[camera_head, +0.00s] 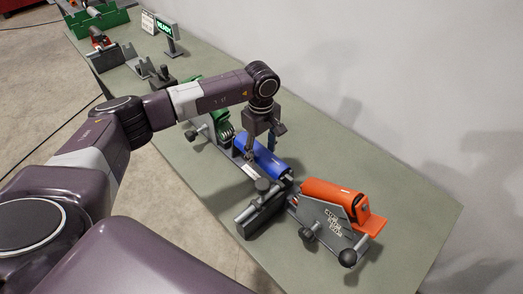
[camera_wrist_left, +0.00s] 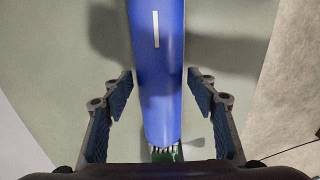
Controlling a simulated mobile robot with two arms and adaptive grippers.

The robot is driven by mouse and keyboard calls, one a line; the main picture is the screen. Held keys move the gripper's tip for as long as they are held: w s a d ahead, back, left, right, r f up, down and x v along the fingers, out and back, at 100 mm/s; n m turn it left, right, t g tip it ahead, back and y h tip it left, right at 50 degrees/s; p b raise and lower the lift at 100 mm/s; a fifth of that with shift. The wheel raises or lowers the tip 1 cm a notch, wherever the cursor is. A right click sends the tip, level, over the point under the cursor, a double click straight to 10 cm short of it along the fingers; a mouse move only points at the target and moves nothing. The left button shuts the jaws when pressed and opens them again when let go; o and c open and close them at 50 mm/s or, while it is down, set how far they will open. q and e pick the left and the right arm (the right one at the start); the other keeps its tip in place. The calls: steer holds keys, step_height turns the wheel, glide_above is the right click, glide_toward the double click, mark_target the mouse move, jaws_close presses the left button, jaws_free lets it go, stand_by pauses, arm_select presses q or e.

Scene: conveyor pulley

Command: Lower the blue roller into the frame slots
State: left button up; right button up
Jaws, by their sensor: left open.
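The blue roller (camera_head: 264,158) lies lengthwise between a green part and an orange roller in the head view. It runs down the middle of the left wrist view (camera_wrist_left: 160,60), with a white mark on top. My left gripper (camera_head: 265,141) is open over it, one blue-padded finger on each side with gaps between pads and roller. The grey frame (camera_head: 265,212) with dark knobs stands by the roller's near end. Whether the roller's ends sit in slots is hidden. My right gripper does not show.
The orange roller (camera_head: 325,190) rests beside a grey bracket plate (camera_head: 322,219) with dark knobs. A green part (camera_head: 222,122) is at the blue roller's far end. A small sign display (camera_head: 165,29) and green bin (camera_head: 105,17) stand farther back. The table's right side is clear.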

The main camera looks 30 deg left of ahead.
arm_select(q)
steer(key=shift+s+r+p, duration=0.1)
steer(key=shift+r+p, duration=0.6)
steer(key=shift+r, duration=1.05)
steer(key=shift+o, duration=0.2)
steer(key=o, duration=0.5)
steer(key=shift+s+f, duration=0.1)
steer(key=shift+f, duration=0.15)
steer(key=o, duration=0.8)
steer(key=shift+r, duration=0.2)
steer(key=shift+c, duration=0.2)
